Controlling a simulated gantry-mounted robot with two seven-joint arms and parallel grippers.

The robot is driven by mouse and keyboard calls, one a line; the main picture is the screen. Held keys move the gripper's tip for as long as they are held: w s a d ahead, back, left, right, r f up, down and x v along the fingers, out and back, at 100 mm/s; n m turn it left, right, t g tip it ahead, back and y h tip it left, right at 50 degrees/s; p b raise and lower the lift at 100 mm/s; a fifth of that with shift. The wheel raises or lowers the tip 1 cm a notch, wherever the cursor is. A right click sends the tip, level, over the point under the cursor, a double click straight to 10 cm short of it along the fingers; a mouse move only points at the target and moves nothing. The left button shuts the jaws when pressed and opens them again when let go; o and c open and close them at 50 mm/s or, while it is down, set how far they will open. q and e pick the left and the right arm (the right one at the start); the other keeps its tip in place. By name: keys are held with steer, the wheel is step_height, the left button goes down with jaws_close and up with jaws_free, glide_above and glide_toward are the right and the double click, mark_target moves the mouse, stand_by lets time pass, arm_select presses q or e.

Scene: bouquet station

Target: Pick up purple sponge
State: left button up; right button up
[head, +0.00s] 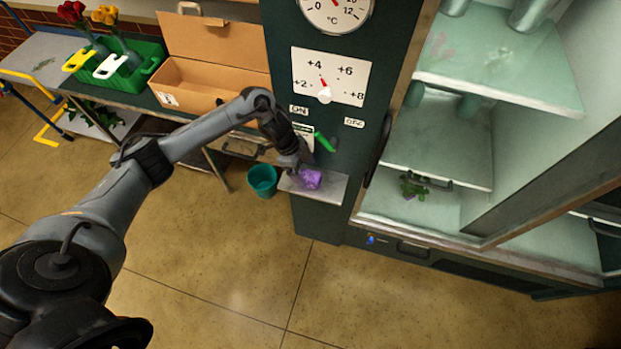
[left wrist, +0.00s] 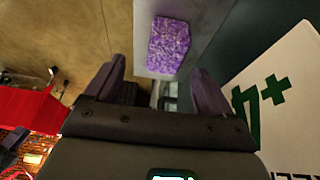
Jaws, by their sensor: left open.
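The purple sponge (head: 311,179) lies on a small grey shelf (head: 328,190) on the front of the dark green cabinet. It also shows in the left wrist view (left wrist: 169,46) as a speckled purple block just beyond the fingers. My left gripper (head: 297,163) is beside and slightly above the sponge in the head view. In the left wrist view its two fingers (left wrist: 158,88) are spread apart with nothing between them. The sponge appears apart from the fingers. My right gripper is not in view.
A cardboard box (head: 210,65) and a green crate (head: 135,75) stand on the bench. The glass-shelved cabinet (head: 437,140) is at right.

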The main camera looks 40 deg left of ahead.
mark_target(310, 176)
arm_select(q)
steer(key=shift+w+a+x, duration=0.15)
steer(key=shift+x, duration=1.25)
steer(key=shift+w+a+x, duration=0.15)
steer(key=shift+x, duration=1.2)
steer(key=c, duration=1.1)
steer(key=shift+r, duration=0.1)
